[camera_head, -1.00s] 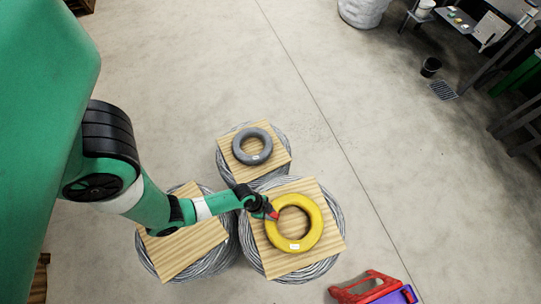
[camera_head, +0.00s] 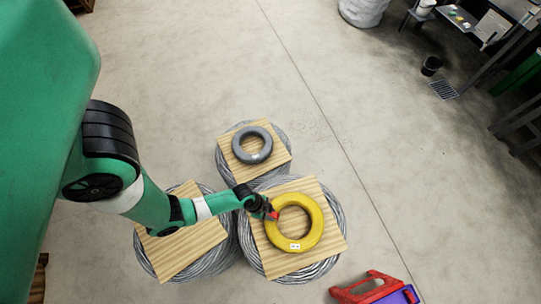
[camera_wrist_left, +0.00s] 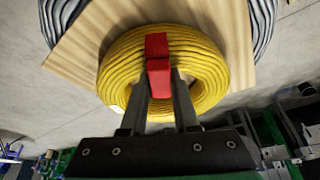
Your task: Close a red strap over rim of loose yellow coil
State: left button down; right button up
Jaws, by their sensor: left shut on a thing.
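The yellow coil (camera_head: 316,226) lies flat on a square wooden board and carries a small white label on its near side. It fills the middle of the left wrist view (camera_wrist_left: 205,70). A red strap (camera_wrist_left: 157,48) lies across the coil's rim, at the coil's left side in the head view. My left gripper (camera_head: 269,213) is at that rim, with its fingers (camera_wrist_left: 160,88) shut on the red strap. The fingers hide part of the strap, so I cannot tell whether its ends meet. My right gripper is in neither view.
The board (camera_head: 332,241) rests on a large grey wire coil (camera_head: 340,215). Beside it are a bare board (camera_head: 190,250) and a grey ring (camera_head: 266,150) on another board. A red-and-purple object (camera_head: 366,288) sits at bottom right. Open floor lies beyond.

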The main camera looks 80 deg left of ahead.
pick_arm(q)
jog(key=shift+f, duration=0.35)
jog(key=shift+r+p, duration=0.45)
jog(key=shift+r, duration=0.25)
jog(key=shift+r, duration=0.1)
jog(key=shift+r+p, duration=0.55)
jog(key=shift+p, duration=0.05)
jog(key=shift+f, duration=0.25)
jog(key=shift+f+b, duration=0.7)
jog(key=shift+b, duration=0.2)
jog(key=shift+f, duration=0.2)
